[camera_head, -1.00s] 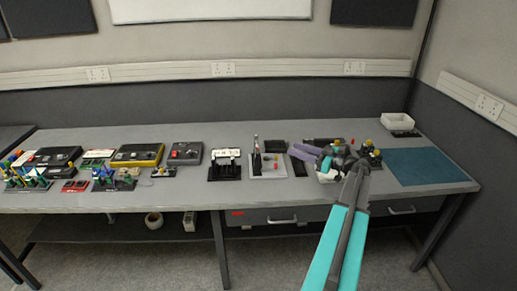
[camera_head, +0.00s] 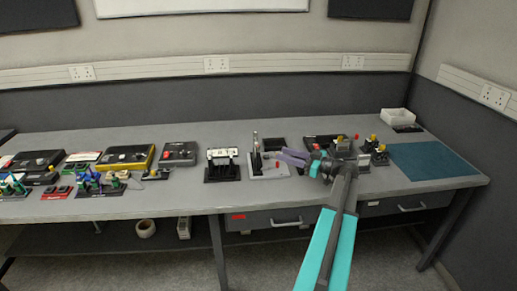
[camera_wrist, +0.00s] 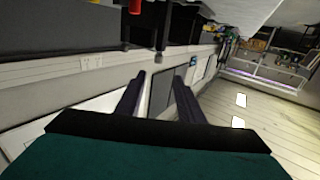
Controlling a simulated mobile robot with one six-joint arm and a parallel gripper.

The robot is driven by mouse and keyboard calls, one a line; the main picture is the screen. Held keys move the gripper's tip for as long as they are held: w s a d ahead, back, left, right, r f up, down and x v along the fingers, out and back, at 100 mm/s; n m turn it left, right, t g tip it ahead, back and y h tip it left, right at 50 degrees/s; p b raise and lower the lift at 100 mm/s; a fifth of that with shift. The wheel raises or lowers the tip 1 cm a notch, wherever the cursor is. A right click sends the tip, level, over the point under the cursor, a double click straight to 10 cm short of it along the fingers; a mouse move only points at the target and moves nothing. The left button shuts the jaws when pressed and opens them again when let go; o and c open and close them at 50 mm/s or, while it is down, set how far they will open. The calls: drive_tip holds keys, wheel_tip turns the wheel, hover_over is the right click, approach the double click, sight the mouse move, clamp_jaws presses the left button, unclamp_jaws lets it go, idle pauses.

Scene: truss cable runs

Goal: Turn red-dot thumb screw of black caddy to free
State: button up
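My gripper (camera_head: 285,154) is at the end of my arm over the right half of the bench, with its purple-grey fingers pointing left. In the wrist view my gripper (camera_wrist: 159,77) has its two dark fingers apart with nothing between them. A flat black unit with a red spot (camera_head: 36,162) lies at the bench's far left, well away from my gripper. A dark grey unit (camera_head: 179,155) with a small red part stands nearer the middle. I cannot tell which is the black caddy. No red-dot thumb screw can be made out clearly.
A yellow-edged unit (camera_head: 125,158) lies between the two dark units. A black stand with upright parts (camera_head: 222,168) and a pale plate with a post (camera_head: 268,168) are left of my gripper. A blue mat (camera_head: 432,161) and white bin (camera_head: 397,117) are at right. Floor before the bench is clear.

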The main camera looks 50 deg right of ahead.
sight(258, 146)
drive_tip(key=shift+s+d, duration=0.15)
drive_tip(key=shift+s, duration=0.05)
drive_tip(key=shift+w, duration=0.2)
drive_tip(key=p+x, duration=0.4)
drive_tip(key=x, duration=0.9)
drive_tip(key=shift+w, duration=0.2)
drive_tip(key=shift+f, duration=0.1)
clamp_jaws()
